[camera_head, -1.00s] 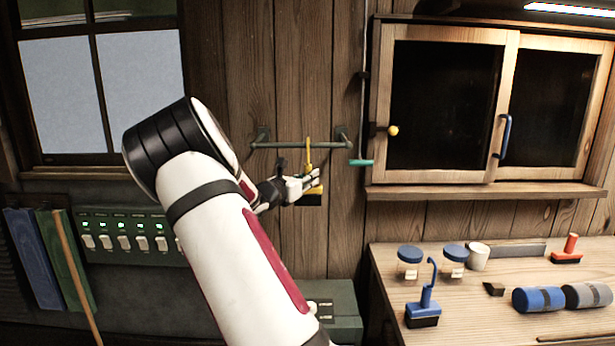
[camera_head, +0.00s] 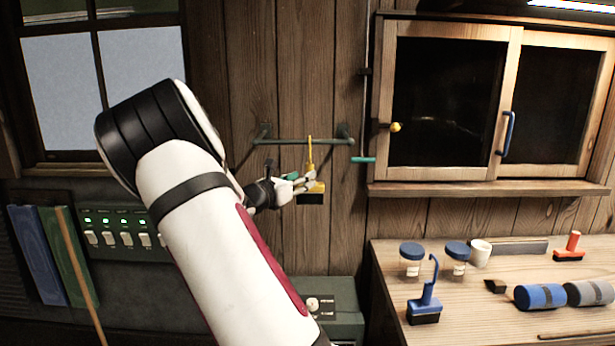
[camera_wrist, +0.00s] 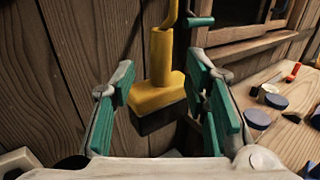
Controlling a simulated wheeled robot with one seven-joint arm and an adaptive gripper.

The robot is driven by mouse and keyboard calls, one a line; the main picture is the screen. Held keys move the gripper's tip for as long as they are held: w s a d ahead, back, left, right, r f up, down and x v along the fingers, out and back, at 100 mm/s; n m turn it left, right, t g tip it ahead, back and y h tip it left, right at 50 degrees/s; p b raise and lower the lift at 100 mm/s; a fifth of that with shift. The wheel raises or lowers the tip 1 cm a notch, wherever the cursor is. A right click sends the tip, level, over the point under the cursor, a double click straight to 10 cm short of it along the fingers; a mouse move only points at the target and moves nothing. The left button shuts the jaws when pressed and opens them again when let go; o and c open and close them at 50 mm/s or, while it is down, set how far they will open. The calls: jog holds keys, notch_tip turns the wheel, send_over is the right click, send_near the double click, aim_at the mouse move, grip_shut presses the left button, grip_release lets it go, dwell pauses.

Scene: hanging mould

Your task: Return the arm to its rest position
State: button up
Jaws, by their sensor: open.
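My gripper (camera_head: 308,181) is at the wall rail in the head view, just in front of the yellow mould (camera_head: 311,194). In the wrist view its green-padded fingers (camera_wrist: 165,105) are spread apart, with the yellow mould (camera_wrist: 160,88) beyond and between them. No finger pad visibly presses on the mould. The mould has a yellow stem and a dark block below, and hangs by its hook from the grey rail (camera_head: 290,141). My arm crosses the left and middle of the head view and hides part of the wall behind it.
A cabinet (camera_head: 448,181) with dark panes is right of the rail, with a teal-ended rod (camera_head: 363,160) beside it. The wooden bench (camera_head: 470,300) holds a blue mould (camera_head: 424,305), lidded jars (camera_head: 411,260), a mug (camera_head: 480,254) and rolls (camera_head: 540,297). A switch panel (camera_head: 120,232) is at left.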

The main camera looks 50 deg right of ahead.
jog(key=a, duration=0.7)
jog(key=shift+s, duration=0.45)
jog(key=s+a+f+m+g+y, duration=0.1)
jog(key=s+a+m+y, duration=0.35)
jog(key=s, duration=0.25)
jog(key=s+a+f+m+g+y, duration=0.1)
jog(key=s+a+f+m+y, duration=0.2)
jog(key=s+m, duration=0.35)
jog(key=s+a+r+m+t+y, duration=0.1)
jog(key=s+a+m+y, duration=0.1)
jog(key=a, duration=0.7)
jog(key=s+a+r+m+t+y, duration=0.1)
jog(key=s+a+m+t+y, duration=0.1)
jog(key=s+a+y, duration=0.3)
jog(key=s+a+r+m+t+y, duration=0.1)
jog(key=s+a, duration=0.6)
jog(key=a, duration=0.7)
jog(key=m+t+y, duration=0.1)
jog(key=m+y, duration=0.1)
jog(key=m, duration=0.1)
jog(key=shift+r, duration=0.35)
jog(key=shift+s, duration=0.1)
